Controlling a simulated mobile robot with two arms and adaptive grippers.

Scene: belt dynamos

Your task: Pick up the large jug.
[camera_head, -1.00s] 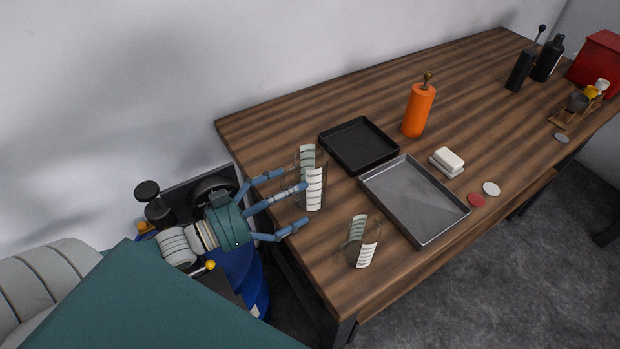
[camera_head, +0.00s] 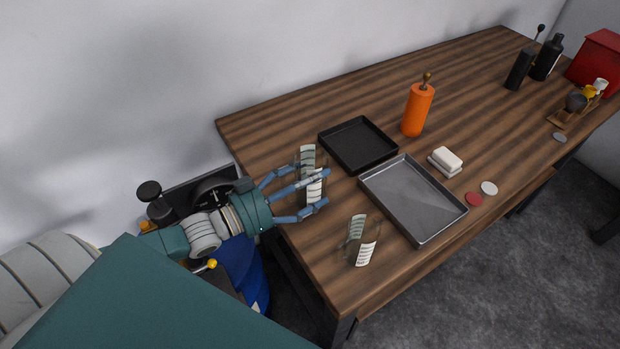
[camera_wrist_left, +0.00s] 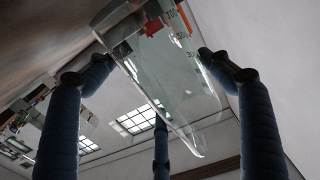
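The fingers partly hide the jug's lower part. In the left wrist view the clear jug (camera_wrist_left: 165,75) lies between the fingers (camera_wrist_left: 160,100), with gaps visible, so the gripper looks open around it. My right gripper is not in view.
A smaller glass jug (camera_head: 362,243) stands closer to the front edge. A black tray (camera_head: 358,143) and a grey metal tray (camera_head: 412,198) lie to the right. An orange bottle (camera_head: 417,110) stands behind them. A white soap-like block (camera_head: 446,160) lies beyond the grey tray.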

